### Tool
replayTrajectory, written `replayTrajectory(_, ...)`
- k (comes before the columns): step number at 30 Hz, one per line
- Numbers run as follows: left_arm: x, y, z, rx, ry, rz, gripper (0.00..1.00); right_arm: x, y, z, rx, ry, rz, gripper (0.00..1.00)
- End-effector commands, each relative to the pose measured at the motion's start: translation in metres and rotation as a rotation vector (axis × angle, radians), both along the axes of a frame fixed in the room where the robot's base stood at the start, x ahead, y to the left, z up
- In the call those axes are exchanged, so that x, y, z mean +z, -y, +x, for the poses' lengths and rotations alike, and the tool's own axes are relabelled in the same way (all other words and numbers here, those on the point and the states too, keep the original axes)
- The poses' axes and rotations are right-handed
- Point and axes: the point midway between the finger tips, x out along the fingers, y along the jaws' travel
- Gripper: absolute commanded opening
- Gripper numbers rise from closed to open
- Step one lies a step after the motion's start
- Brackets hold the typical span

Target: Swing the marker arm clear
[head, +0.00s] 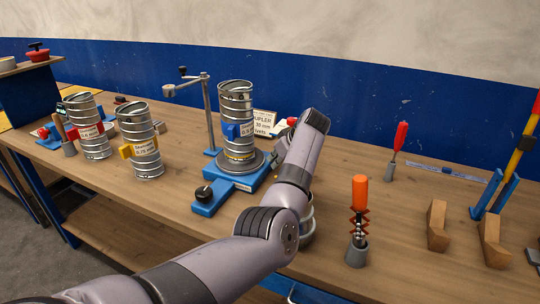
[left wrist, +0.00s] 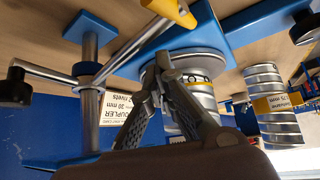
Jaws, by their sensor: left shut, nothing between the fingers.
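The marker stand's post (head: 209,115) rises from a blue foot behind the duct. Its arm (head: 188,84) points left in the head view, away from the duct top, with a black knob above it. The spiral duct (head: 236,110) stands on a round turntable on a blue base. In the left wrist view, upside down, the marker arm (left wrist: 125,55) leads to a yellow cylinder (left wrist: 168,10). My left gripper (left wrist: 162,60) is shut and empty, in front of the turntable and duct. My right gripper is out of view.
Two more ducts (head: 89,128) (head: 142,142) stand at left. An orange-handled tool (head: 358,195) and a red-handled tool (head: 400,136) stand in holders at right. Wooden blocks (head: 437,225) lie at the far right. The bench between the tools is mostly clear.

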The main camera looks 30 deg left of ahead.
Motion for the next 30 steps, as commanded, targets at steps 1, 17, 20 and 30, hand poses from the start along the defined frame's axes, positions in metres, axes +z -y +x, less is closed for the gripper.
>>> replayTrajectory(1, 0.000, 0.004, 0.000, -0.001, -0.001, 0.000, 0.00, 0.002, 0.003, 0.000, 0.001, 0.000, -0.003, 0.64)
replayTrajectory(17, -0.001, 0.017, 0.001, 0.000, 0.000, -0.001, 0.00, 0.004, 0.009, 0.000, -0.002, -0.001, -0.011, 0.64)
replayTrajectory(20, -0.001, 0.017, 0.001, -0.001, 0.000, -0.001, 0.00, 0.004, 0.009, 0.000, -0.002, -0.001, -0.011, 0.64)
replayTrajectory(30, 0.001, 0.016, 0.001, -0.001, 0.001, 0.000, 0.00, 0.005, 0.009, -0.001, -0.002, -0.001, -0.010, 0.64)
